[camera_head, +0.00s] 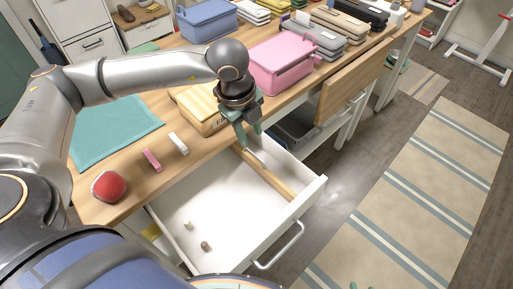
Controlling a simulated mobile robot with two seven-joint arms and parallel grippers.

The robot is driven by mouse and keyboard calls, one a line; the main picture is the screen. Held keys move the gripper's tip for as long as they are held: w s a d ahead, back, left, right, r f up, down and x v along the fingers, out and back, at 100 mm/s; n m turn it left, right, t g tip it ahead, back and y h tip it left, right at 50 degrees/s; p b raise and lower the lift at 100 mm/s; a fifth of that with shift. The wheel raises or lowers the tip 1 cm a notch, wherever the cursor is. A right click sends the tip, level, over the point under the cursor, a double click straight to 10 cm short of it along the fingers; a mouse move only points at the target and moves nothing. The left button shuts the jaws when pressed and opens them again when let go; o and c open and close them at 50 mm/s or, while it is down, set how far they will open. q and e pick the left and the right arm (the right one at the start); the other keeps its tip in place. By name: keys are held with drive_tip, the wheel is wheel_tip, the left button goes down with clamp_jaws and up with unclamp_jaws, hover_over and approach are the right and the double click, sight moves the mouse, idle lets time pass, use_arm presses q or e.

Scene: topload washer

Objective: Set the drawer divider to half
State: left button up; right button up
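The white drawer (215,205) is pulled out below the wooden tabletop. A long light-wood divider (272,180) lies inside it, running from under the tabletop edge to the drawer front, nearer the drawer's right side. My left gripper (249,139) points down at the divider's far end, its two greenish fingers apart. I cannot tell whether the fingertips touch the divider. Two small pegs (205,245) stand on the drawer floor at the near left. Small green tips, apparently of my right gripper (362,286), show at the bottom edge; the rest is cut off.
A wooden box (200,108), pink case (280,64), teal mat (115,130) and red ball-like object (109,186) are on the tabletop. Pink and white small blocks lie near its edge. The metal drawer handle (280,248) juts out. The striped rug (420,190) at right is clear.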

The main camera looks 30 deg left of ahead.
sight(258, 157)
use_arm(q)
drive_tip(key=f, duration=0.3)
drive_tip(key=w+f, duration=0.1)
drive_tip(key=f, duration=0.2)
drive_tip(key=w+f, duration=0.1)
drive_tip(key=f, duration=0.3)
drive_tip(key=shift+d+p, duration=0.3)
drive_tip(key=shift+p, duration=0.05)
clamp_jaws()
idle(0.8)
